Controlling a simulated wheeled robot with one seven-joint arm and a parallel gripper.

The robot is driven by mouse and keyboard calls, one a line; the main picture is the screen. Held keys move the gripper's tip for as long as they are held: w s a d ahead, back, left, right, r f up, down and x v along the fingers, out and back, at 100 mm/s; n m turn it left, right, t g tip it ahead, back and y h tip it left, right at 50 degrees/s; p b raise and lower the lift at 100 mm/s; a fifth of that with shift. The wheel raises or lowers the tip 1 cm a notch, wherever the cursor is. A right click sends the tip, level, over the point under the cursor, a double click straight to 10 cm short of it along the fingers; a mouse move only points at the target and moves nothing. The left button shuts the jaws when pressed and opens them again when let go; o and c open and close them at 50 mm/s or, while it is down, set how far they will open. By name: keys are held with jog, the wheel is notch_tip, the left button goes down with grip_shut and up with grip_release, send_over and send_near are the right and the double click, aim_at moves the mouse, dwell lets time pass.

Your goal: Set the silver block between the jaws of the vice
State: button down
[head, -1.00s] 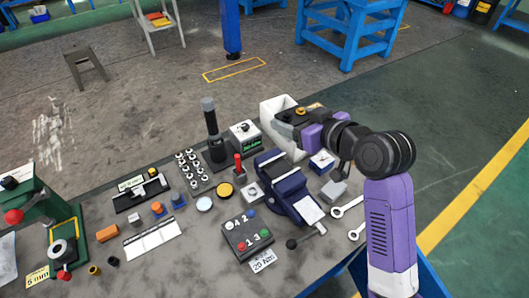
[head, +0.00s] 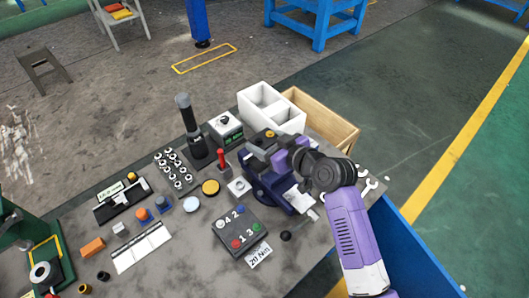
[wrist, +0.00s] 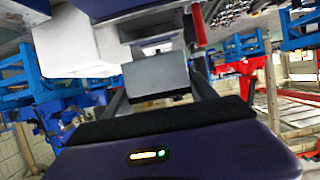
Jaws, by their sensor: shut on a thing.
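The silver block (wrist: 157,80) is held between the two fingers of my gripper (wrist: 158,72) in the wrist view. In the head view my gripper (head: 260,152) is over the back of the dark blue vice (head: 264,188). The gripper and arm cover part of the vice there, including much of its jaws. I cannot tell whether the block touches the jaws.
A white compartment box (head: 270,104) and a wooden box (head: 318,118) stand behind. A red lever (head: 222,158), a green-display device (head: 226,130) and a button box (head: 240,230) stand left of the vice. A wrench (head: 367,182) lies to the right.

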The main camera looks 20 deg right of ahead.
jog(key=shift+f, duration=2.55)
jog(key=shift+f+b, duration=0.2)
jog(key=shift+b, duration=0.1)
jog(key=shift+c, duration=1.4)
grip_release()
jog(key=shift+s+r, duration=0.1)
jog(key=shift+r, duration=0.05)
jog(key=v, duration=1.1)
jog(key=shift+s+b, duration=0.35)
jog(key=shift+s, duration=0.05)
jog(key=shift+d+r, duration=0.15)
jog(key=shift+r, duration=0.05)
